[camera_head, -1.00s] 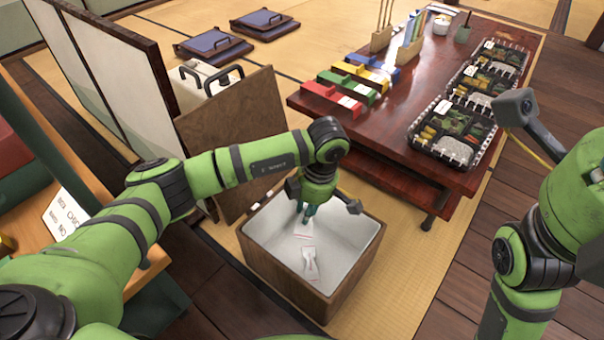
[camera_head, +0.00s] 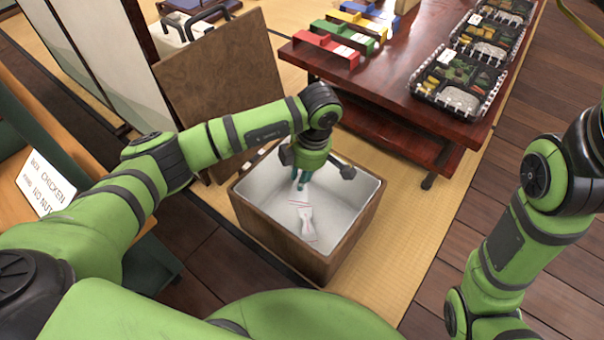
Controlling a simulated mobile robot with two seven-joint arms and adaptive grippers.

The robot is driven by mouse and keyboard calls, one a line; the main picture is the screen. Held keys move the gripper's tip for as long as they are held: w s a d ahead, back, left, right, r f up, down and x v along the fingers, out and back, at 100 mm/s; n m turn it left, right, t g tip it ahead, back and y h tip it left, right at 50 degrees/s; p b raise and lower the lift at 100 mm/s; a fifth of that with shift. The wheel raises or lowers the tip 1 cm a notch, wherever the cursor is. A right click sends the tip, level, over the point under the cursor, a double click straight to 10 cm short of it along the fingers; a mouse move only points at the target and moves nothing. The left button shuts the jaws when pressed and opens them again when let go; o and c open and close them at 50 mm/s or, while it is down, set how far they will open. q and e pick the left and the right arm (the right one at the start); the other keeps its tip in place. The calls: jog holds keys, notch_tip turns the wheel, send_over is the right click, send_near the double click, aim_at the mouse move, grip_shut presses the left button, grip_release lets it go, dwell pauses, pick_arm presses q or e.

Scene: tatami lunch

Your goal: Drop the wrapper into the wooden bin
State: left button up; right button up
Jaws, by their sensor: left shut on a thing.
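The wooden bin (camera_head: 345,238) stands open on the floor in the middle, with brown sides and a pale inner lining. My left gripper (camera_head: 301,185) points down inside the bin's opening, near its back wall. It is shut on a small white wrapper (camera_head: 303,178), mostly hidden by the fingers. Another white wrapper with red edges (camera_head: 307,220) lies on the bin's floor, below and in front of the fingertips. My right arm is at the right, with its gripper out of view.
A brown board (camera_head: 222,85) stands behind the bin at the left. A low red-brown table (camera_head: 395,75) at the back right holds colored boxes and several black lunch trays (camera_head: 460,82). A label card (camera_head: 47,182) stands at the left. Tatami (camera_head: 420,215) right of the bin is clear.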

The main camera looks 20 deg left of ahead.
pick_arm(q)
jog(key=o, duration=0.8)
jog(key=shift+c, duration=0.2)
notch_tip(320, 180, up, 12)
jog(key=d, duration=0.1)
jog(key=shift+w+d, duration=0.2)
jog(key=shift+d, duration=0.2)
